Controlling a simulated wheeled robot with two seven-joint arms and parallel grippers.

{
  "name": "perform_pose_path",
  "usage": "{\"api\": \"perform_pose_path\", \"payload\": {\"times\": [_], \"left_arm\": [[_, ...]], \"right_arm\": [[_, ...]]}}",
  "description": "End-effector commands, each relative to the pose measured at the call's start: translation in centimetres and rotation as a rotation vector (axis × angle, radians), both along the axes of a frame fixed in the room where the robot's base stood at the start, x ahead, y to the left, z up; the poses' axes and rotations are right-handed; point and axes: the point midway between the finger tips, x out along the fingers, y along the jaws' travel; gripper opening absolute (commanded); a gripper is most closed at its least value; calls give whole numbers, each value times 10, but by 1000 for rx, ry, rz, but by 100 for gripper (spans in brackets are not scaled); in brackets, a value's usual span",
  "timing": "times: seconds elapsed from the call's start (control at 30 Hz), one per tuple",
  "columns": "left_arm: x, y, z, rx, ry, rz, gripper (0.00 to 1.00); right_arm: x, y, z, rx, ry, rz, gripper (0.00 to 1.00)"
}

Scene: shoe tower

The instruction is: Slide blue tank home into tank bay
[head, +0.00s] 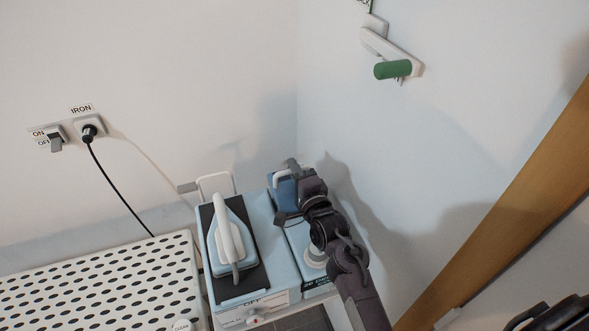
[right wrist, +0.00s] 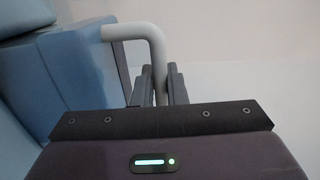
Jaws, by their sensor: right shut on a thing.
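The blue tank (head: 285,196) stands at the back right part of the light blue ironing station (head: 283,262), partly hidden behind my right arm. In the right wrist view the tank (right wrist: 75,75) is at the left, with its pale handle (right wrist: 150,40) curving out to the right. My right gripper (right wrist: 162,88) is shut on this handle; the fingers are on either side of its downward bar. In the head view my right gripper (head: 291,168) is at the tank's top. The tank bay is mostly hidden; I cannot tell how deep the tank sits. My left gripper is not in view.
A light blue iron (head: 224,250) rests on the station's dark plate, left of the tank. A perforated white board (head: 100,285) lies further left. The wall has a switch (head: 56,141), a plugged-in black cord (head: 115,188) and a green-handled lever (head: 393,69). The wall is close on the right.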

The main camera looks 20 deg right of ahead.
Motion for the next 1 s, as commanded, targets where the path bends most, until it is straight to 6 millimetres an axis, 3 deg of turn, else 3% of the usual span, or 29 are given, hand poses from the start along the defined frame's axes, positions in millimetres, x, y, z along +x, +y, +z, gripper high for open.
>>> {"api": "perform_pose_path", "payload": {"times": [1.0], "left_arm": [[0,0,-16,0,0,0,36]], "right_arm": [[1,0,-20,1,-8,0,0]]}}
